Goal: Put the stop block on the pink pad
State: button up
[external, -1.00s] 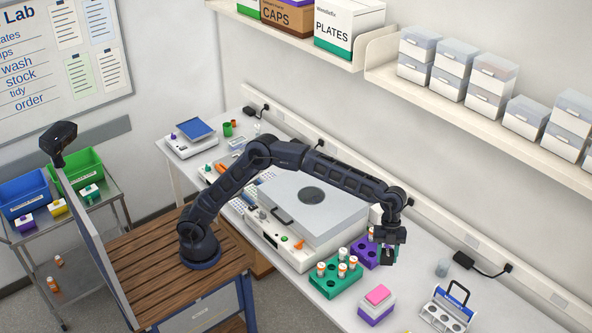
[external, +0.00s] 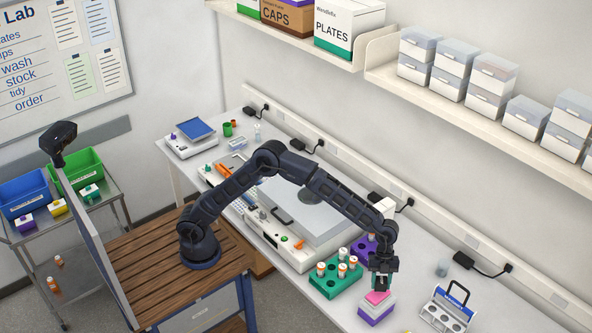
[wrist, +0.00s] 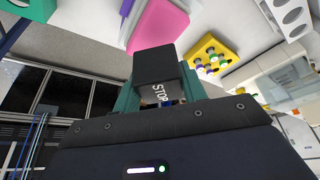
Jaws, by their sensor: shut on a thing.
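The pad lies on top of a white and purple box (external: 376,314). The pad also shows in the wrist view (wrist: 158,24), beyond the block. I cannot tell whether block and pad touch.
A teal rack (external: 335,286) with several orange-and-white vials stands left of the box, and a purple rack (external: 359,252) behind it. A yellow holder (wrist: 212,55) with capped items shows in the wrist view.

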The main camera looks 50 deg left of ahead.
aim_at(380, 288)
jog(key=shift+f, duration=1.75)
jog(key=o, duration=1.1)
jog(key=shift+f, duration=0.15)
jog(key=shift+o, duration=0.2)
jog(key=v, duration=1.2)
